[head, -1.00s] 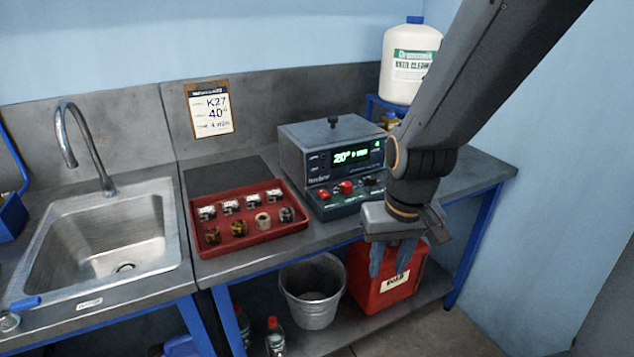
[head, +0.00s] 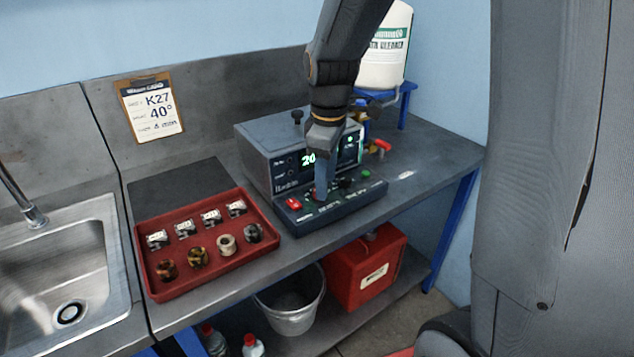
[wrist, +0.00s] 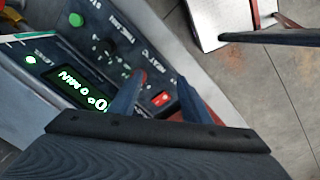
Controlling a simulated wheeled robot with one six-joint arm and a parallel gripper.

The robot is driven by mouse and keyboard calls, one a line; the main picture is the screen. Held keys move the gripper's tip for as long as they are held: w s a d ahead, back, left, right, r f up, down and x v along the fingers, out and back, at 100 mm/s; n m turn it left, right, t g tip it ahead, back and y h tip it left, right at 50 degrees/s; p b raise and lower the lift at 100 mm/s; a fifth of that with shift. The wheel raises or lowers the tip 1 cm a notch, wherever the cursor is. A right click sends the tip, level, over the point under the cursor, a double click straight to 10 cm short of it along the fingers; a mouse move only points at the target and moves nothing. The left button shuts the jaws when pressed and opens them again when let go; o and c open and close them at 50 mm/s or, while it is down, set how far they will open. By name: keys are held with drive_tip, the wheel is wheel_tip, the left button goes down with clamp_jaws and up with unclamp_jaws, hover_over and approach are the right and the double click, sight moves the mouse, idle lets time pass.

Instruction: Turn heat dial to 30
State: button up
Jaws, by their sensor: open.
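The grey bench unit (head: 262,150) stands on the worktop with a dark sloping control panel (head: 330,211) at its front. Its green display starts with "20" in the head view and is partly covered by my arm. My gripper (head: 320,194) points down at the panel, its blue fingers open. In the wrist view, the fingers (wrist: 163,78) are apart over the panel. A red switch (wrist: 162,98) shows between the fingers.
A black knob (wrist: 101,46) and green button (wrist: 76,19) sit farther along the panel. A red tray (head: 146,262) of small metal parts is to the left. A clipboard (head: 151,107) reads K27, 40°. A white jug (head: 385,55) stands behind.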

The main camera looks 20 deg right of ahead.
drive_tip(key=w+n, duration=0.1)
drive_tip(key=w+r+n, duration=0.1)
drive_tip(key=w+n, duration=0.1)
drive_tip(key=w+r+n, duration=0.1)
drive_tip(key=w+n, duration=0.1)
drive_tip(key=shift+w+f+p, duration=0.2)
drive_tip(key=shift+f+p, duration=1)
drive_tip(key=shift+f, duration=2.65)
drive_tip(key=c, duration=1)
